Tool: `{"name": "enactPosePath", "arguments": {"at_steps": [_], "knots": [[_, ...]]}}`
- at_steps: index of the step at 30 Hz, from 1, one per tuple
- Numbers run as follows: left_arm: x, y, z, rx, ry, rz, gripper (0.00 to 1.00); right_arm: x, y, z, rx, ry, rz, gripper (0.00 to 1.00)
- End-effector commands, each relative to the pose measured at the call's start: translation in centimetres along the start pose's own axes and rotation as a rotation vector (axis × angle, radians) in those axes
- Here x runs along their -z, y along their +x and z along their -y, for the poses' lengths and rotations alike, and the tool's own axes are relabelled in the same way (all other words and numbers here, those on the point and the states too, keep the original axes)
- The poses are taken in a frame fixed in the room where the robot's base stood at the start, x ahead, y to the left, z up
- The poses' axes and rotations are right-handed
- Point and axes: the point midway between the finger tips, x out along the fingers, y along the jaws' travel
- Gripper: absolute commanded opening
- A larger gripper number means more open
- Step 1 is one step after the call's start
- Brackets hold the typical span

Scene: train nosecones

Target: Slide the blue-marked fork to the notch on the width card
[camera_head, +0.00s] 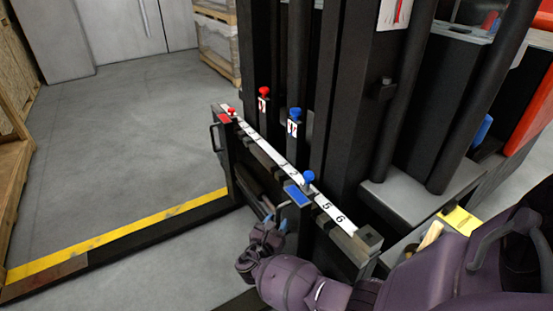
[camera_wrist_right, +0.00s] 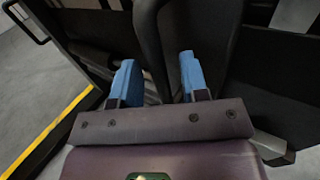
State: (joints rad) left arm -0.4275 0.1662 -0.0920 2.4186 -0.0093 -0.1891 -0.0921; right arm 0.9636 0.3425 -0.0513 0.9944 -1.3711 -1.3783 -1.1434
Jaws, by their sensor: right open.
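The blue-marked fork has a blue plate (camera_head: 296,194) and a blue round knob (camera_head: 309,177) at the carriage's top bar, just before the number 5. The white numbered strip (camera_head: 268,146) runs along that bar. The red-marked fork's red knob (camera_head: 231,112) is at the strip's far end. A white card with red marks (camera_head: 395,12), possibly the width card, is cut off at the top; its notch is unreadable. My right gripper (camera_head: 274,217) is open in front of the carriage, below the blue plate. Its blue fingertips (camera_wrist_right: 156,75) have a dark bar behind and between them. My left gripper is not in view.
Small red (camera_head: 264,103) and blue (camera_head: 294,127) tags with knobs stand behind the bar. The dark mast (camera_head: 345,100) rises behind. A yellow floor line (camera_head: 120,235) crosses at left. Grey floor (camera_head: 110,130) is clear at left.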

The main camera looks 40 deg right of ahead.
Motion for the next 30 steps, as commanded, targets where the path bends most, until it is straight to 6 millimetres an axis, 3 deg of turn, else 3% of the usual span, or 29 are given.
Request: {"name": "enactPosePath", "arguments": {"at_steps": [13,14,22,30], "knots": [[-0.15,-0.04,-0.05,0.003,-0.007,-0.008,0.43,-0.09,1.11,-0.06,0.0,0.002,0.0,0.41],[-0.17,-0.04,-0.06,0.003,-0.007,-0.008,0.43,-0.09,1.1,-0.06,0.0,0.002,0.0,0.39],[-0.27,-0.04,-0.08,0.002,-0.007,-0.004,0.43,-0.07,1.08,-0.04,0.0,0.001,0.0,0.0],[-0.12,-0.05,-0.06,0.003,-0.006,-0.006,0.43,-0.12,0.95,0.14,0.0,0.001,0.0,0.0]]}}
